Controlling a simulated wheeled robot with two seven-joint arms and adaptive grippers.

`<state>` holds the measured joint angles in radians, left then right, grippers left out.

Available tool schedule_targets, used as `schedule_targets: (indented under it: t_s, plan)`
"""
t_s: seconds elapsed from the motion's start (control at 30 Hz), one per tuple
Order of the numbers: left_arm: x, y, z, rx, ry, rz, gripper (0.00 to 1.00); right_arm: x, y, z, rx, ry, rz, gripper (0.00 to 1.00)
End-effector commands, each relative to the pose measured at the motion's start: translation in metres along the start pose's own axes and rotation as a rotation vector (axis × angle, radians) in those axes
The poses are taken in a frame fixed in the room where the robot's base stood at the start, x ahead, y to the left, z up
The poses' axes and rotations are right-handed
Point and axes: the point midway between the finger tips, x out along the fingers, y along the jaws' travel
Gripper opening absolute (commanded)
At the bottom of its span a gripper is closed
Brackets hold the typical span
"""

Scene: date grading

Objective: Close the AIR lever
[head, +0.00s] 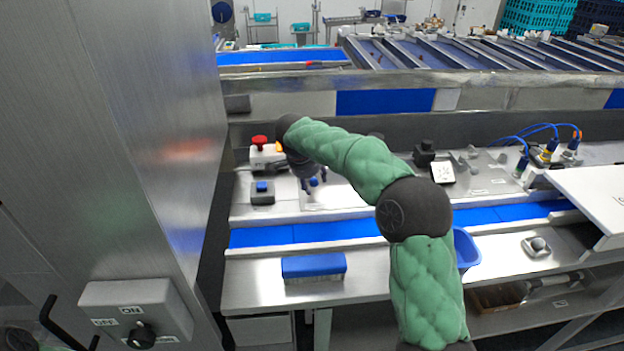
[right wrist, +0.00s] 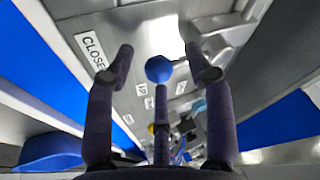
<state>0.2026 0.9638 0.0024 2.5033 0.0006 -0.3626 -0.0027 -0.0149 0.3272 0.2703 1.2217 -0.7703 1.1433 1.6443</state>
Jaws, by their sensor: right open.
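The lever's blue ball knob (right wrist: 158,69) shows between the fingers of my right gripper (right wrist: 160,60) in the right wrist view. The fingers are spread on both sides of the knob and appear apart from it. A "CLOSE" label (right wrist: 92,51) is on the metal panel to its left. Smaller labels nearby are too small to read surely, so I cannot confirm the word AIR. In the head view my right gripper (head: 314,180) points down over the light panel, with the blue knob (head: 313,182) beneath it, partly hidden. My left gripper is not in view.
A red emergency button (head: 259,142) and a box with a blue button (head: 262,191) stand left of the panel. A blue brush (head: 314,266) lies in front of the blue belt (head: 290,235). A tall metal cabinet (head: 120,130) fills the left side.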

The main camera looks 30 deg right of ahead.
Motion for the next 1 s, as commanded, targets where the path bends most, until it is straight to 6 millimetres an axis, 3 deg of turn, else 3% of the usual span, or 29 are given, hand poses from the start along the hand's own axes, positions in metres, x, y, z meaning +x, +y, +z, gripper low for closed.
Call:
schedule_targets:
  t_s: [0.17, 0.63, 0.8, 1.0]
  plan:
    - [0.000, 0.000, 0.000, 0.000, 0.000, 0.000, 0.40, -0.014, -0.001, 0.000, 0.000, 0.000, -0.003, 0.53]
    - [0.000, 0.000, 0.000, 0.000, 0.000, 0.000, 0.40, -0.100, -0.001, 0.000, 0.001, 0.000, -0.003, 0.53]
    - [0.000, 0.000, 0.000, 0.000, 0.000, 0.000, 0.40, -0.115, 0.000, -0.001, 0.002, 0.000, -0.002, 0.53]
    - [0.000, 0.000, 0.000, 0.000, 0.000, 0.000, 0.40, -0.120, 0.000, -0.001, 0.002, 0.000, 0.000, 0.53]
